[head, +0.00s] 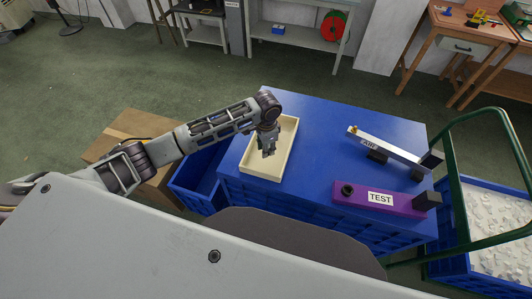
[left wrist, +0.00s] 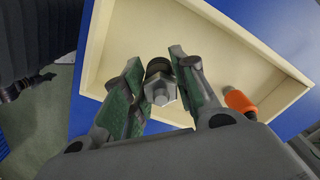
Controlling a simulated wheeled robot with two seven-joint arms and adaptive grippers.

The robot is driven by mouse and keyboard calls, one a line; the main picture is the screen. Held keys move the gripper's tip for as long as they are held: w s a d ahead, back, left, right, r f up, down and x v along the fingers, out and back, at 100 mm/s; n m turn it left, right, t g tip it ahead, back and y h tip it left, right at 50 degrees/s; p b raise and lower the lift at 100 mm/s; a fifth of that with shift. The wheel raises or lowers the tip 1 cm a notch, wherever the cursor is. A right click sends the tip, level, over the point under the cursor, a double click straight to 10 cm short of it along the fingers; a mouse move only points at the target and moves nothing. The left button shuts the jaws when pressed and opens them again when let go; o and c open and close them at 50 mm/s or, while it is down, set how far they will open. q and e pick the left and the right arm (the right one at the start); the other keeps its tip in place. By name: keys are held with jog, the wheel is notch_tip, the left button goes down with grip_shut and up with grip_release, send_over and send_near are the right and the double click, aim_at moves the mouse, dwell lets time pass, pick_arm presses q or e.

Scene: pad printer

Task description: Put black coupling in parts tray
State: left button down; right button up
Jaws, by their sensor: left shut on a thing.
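My left gripper (head: 268,152) is over the cream parts tray (head: 245,164) on the blue table. In the left wrist view its two green-padded fingers (left wrist: 160,92) are shut on the black coupling (left wrist: 158,66), a dark round part with a grey hex end facing the camera. The tray (left wrist: 135,30) lies behind and below it. I cannot tell whether the coupling touches the tray floor. In the head view the fingers hide the coupling. My right gripper is not in view.
An orange-ended part (left wrist: 238,100) lies in the tray near its wall. On the blue table (head: 330,135), a purple TEST block (head: 345,193) and a grey bar device (head: 395,152) stand to the right. Table space between is clear.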

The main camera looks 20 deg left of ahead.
aim_at(266, 159)
pick_arm(q)
jog(key=shift+f, duration=1.85)
jog(key=shift+f, duration=0.15)
jog(key=c, duration=1.1)
grip_release()
notch_tip(266, 159, up, 12)
jog(key=shift+r, duration=0.15)
jog(key=shift+s+d, duration=0.1)
